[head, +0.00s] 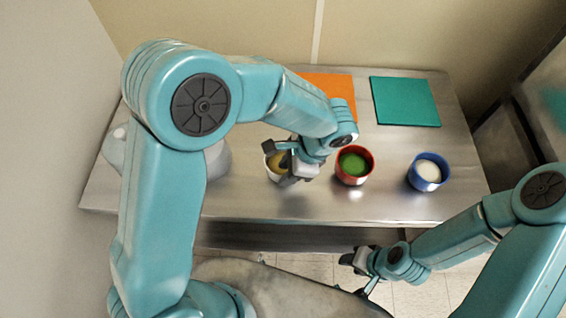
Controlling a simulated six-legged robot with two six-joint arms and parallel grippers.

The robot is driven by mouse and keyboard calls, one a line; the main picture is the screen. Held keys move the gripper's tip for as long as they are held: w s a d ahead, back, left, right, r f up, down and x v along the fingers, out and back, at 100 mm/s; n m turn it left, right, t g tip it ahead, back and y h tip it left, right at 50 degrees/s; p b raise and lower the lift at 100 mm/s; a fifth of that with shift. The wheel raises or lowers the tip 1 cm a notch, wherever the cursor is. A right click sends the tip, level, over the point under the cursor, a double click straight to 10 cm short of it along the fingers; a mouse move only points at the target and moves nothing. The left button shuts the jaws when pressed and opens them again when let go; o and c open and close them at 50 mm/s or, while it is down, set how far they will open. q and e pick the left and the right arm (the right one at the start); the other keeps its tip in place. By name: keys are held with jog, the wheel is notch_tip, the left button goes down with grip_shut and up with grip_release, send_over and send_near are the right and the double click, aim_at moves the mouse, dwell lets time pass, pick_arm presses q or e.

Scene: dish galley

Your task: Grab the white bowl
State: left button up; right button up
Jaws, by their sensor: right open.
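The white bowl (272,176) stands on the steel table, with something yellowish inside. My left gripper (283,164) is over it and covers much of its right side. Its dark fingers are at the bowl's rim. I cannot tell whether they touch it or are closed on it. My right gripper (357,267) is open and empty, low in front of the table's front edge, away from the bowls.
A red bowl (342,174) with green contents stands just right of my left gripper. A blue bowl (426,180) with white contents stands further right. An orange mat (330,88) and a teal mat (404,101) lie at the back. A grey rounded object (116,147) is partly hidden at left.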

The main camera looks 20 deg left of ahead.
pick_arm(q)
jog(key=shift+s+d, duration=0.1)
jog(key=shift+s, duration=0.1)
jog(key=shift+w, duration=0.1)
grip_shut()
dwell(1.1)
